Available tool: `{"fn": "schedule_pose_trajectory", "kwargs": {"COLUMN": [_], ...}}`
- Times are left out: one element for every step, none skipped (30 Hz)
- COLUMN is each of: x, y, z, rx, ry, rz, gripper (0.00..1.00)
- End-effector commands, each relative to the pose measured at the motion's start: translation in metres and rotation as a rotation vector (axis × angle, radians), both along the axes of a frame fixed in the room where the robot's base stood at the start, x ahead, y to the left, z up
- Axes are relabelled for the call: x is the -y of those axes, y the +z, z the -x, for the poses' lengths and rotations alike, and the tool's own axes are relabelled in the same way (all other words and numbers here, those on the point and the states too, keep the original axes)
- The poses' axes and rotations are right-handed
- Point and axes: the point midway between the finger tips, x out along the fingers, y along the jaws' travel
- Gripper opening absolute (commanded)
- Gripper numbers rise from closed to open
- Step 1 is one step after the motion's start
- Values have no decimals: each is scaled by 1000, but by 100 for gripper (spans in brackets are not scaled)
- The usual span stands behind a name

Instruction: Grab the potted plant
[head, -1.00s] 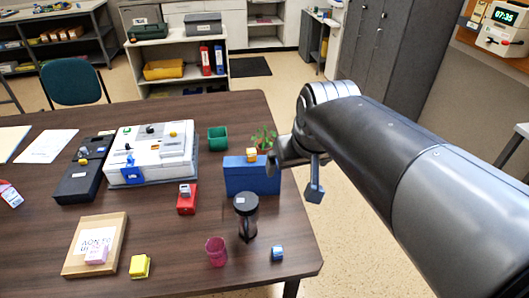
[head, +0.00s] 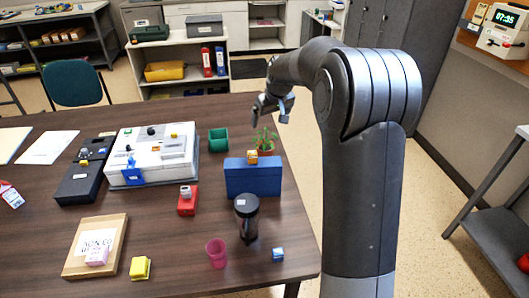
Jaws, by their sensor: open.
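The potted plant (head: 264,139) stands on the table's right side, behind the blue box (head: 252,178). Its green leaves show; the blue box and a small orange item on it hide its lower part and most of its pot. My gripper (head: 270,112) is above and just behind the plant in the picture, pointing down and left. Its fingers are apart and nothing is between them. It does not appear to touch the leaves.
A large white device (head: 152,155) fills the table's middle. The table's right edge is close to the plant.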

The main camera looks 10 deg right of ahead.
Motion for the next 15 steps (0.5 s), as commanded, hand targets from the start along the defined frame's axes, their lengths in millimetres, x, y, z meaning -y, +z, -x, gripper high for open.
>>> {"fn": "schedule_pose_trajectory", "kwargs": {"x": [2, 3, 5, 6, 7, 9, 10, 11, 12, 13, 14, 16, 17, 17, 18], "y": [-16, -25, -36, -45, -54, -66, -76, -84, -96, -104, -111, -120, -127, -132, -138], "z": [-16, -24, -35, -43, -51, -61, -68, -75, -83, -88, -93, -99, -103, -106, -109], "rx": [-7, -9, -11, -12, -14, -15, -16, -17, -17, -18, -18, -19, -19, -20, -19], "ry": [7, 11, 19, 24, 28, 35, 40, 43, 48, 51, 55, 57, 59, 61, 64], "rz": [-4, -7, -9, -12, -14, -17, -19, -22, -26, -29, -30, -33, -35, -36, -37], "gripper": [96, 96, 96, 96, 96, 96, 96, 96, 96, 96, 96, 96, 96, 96, 96]}}
